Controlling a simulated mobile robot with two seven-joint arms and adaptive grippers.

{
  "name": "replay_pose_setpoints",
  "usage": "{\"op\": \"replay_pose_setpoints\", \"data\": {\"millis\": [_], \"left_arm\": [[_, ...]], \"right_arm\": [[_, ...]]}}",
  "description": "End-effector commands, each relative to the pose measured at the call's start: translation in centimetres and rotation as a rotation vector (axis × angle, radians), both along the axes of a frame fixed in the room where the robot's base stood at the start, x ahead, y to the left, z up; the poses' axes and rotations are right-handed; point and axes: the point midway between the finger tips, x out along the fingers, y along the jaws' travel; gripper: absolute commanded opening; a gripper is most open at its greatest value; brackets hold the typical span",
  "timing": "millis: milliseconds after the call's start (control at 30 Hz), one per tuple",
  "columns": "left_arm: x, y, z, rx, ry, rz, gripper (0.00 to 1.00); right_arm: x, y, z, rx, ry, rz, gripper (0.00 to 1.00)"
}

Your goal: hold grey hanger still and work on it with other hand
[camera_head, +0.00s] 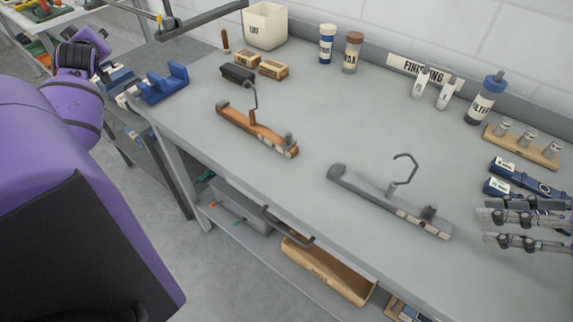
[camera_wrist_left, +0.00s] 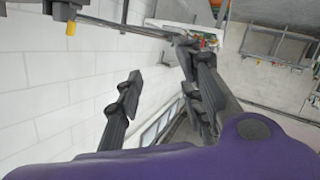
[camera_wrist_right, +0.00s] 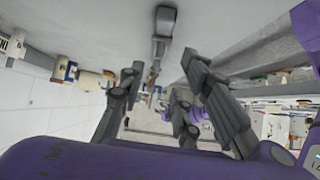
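The grey hanger (camera_head: 375,194) lies on the workbench right of centre, its wire hook sticking up. A grey bar with a brownish part (camera_wrist_right: 165,20), probably this hanger seen end-on, shows ahead of my right fingers in the right wrist view. My right gripper (camera_head: 487,226) is at the right edge of the head view, a short gap right of the hanger and not touching it. Its fingers are spread and empty in the right wrist view (camera_wrist_right: 162,66). My left gripper (camera_wrist_left: 160,70) is open and empty, facing the wall and floor, away from the hanger.
A brown hanger (camera_head: 257,130) lies left of the grey one on the bench (camera_head: 300,180). Blue tools (camera_head: 525,178) lie close by my right gripper. Bottles (camera_head: 485,98), a peg block (camera_head: 522,147) and a white bin (camera_head: 265,25) line the back. Bench between the hangers is clear.

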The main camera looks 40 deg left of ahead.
Motion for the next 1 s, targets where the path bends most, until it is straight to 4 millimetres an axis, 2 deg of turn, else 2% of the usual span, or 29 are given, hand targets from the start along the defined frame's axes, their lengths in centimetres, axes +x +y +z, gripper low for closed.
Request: {"op": "replay_pose_setpoints", "data": {"millis": [33, 100, 233, 400, 533, 600, 667, 767, 867, 1000], "left_arm": [[1.6, -1.0, 1.8, 0.029, -0.032, -0.053, 0.35], [3.3, -2.3, 4.7, 0.095, -0.064, -0.12, 0.35], [5.1, -4.5, 10.5, 0.244, -0.131, -0.206, 0.35], [4.8, -6.8, 17.3, 0.445, -0.212, -0.227, 0.35], [3.8, -8.4, 21.3, 0.57, -0.274, -0.208, 0.35], [3.9, -10.1, 23.4, 0.621, -0.331, -0.218, 0.35], [4.9, -12.1, 24.4, 0.626, -0.386, -0.268, 0.35], [7.6, -15.3, 24.6, 0.575, -0.465, -0.387, 0.35], [10.5, -18.8, 23.9, 0.485, -0.535, -0.52, 0.35], [14.8, -24.8, 21.8, 0.294, -0.618, -0.729, 0.35]], "right_arm": [[0.0, 0.0, 0.0, 0.0, 0.001, -0.001, 0.31], [0.0, 0.0, -0.1, 0.0, 0.001, -0.001, 0.31], [0.0, 0.0, 0.0, 0.0, 0.0, 0.0, 0.31], [0.0, 0.0, 0.0, 0.0, 0.0, 0.0, 0.31], [0.0, 0.0, 0.0, 0.0, 0.0, 0.0, 0.31], [0.0, 0.0, 0.0, 0.0, 0.0, 0.0, 0.31], [0.0, 0.0, 0.0, 0.0, 0.0, 0.0, 0.31], [0.0, 0.0, 0.0, 0.0, 0.001, -0.001, 0.31], [0.0, 0.0, 0.0, 0.0, 0.001, -0.001, 0.31], [0.0, 0.0, 0.0, 0.0, 0.001, -0.001, 0.31]]}}
